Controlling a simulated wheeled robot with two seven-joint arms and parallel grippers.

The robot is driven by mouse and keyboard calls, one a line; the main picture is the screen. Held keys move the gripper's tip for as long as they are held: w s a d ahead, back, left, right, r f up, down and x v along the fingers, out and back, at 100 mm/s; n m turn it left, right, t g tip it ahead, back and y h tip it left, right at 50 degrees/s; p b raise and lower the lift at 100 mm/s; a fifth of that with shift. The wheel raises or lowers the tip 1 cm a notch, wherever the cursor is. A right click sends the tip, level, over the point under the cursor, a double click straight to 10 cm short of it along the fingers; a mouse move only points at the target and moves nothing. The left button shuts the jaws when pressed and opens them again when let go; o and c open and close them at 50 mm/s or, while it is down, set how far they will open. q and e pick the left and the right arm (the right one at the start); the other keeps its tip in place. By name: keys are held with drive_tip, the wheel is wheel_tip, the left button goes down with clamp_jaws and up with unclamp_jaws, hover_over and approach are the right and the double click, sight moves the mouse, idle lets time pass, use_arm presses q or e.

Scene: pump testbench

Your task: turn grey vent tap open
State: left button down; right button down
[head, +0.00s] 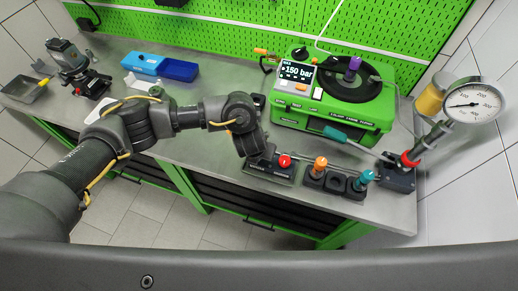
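My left arm comes in from the left, and its gripper (256,152) points down at the left end of a small dark box with a labelled front plate (268,172). A red knob (285,160) stands on top of this box, just right of the gripper. I cannot clearly make out a grey vent tap; the gripper covers the box's left part, where a tap could be hidden. The fingers are dark and small here, so I cannot tell whether they are open or touching anything. My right gripper is not in view.
Right of the box, a black holder (338,184) carries an orange-topped tool (320,165) and a teal-topped one (366,178). A gauge (472,104) on a red-collared stand is at right. A green machine (335,112) stands behind.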

use_arm(q)
drive_tip(key=shift+w+r, duration=0.1)
idle(0.4)
drive_tip(key=c, duration=1.5)
unclamp_jaws()
drive_tip(key=shift+o, duration=0.2)
drive_tip(key=v, duration=1)
drive_tip(key=shift+s+r, duration=0.25)
drive_tip(key=shift+r, duration=0.05)
